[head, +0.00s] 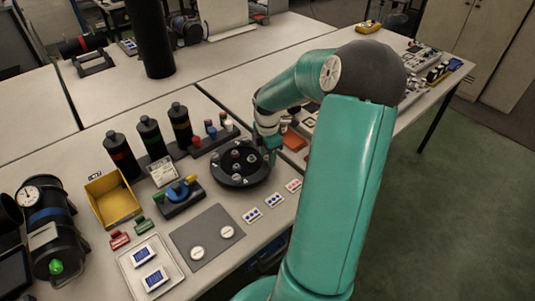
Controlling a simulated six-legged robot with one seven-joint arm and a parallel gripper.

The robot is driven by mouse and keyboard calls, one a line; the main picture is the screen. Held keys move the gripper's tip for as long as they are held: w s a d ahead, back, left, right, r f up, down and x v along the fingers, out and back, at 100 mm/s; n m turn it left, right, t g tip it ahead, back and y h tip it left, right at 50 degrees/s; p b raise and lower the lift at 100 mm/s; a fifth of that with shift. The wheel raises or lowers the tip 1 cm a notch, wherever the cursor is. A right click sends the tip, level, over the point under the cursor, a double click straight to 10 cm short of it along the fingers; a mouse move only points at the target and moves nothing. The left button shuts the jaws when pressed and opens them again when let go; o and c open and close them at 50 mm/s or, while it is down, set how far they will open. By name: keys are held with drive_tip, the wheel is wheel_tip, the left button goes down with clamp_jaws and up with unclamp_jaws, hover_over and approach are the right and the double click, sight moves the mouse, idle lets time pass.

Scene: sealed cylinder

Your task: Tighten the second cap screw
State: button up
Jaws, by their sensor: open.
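A round black flanged part (241,164) lies on the bench in the middle of the head view, with several small light cap screws on its top face. One of them has a reddish top. Which screw is the second cannot be told here. My gripper (272,155) is at the right edge of the round part, at the end of my green arm. Its jaws are open, and its fingertips are small and partly hidden, so contact with a screw cannot be told.
Several black bottles (150,135) stand behind left. A yellow tray (112,197), a blue-and-yellow fixture (180,195), a grey mat (207,236) with two white discs and a white tray (150,265) lie in front left. Small cards (252,215) lie in front of the round part.

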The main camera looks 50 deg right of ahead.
drive_tip(key=shift+f, duration=0.1)
drive_tip(key=c, duration=1)
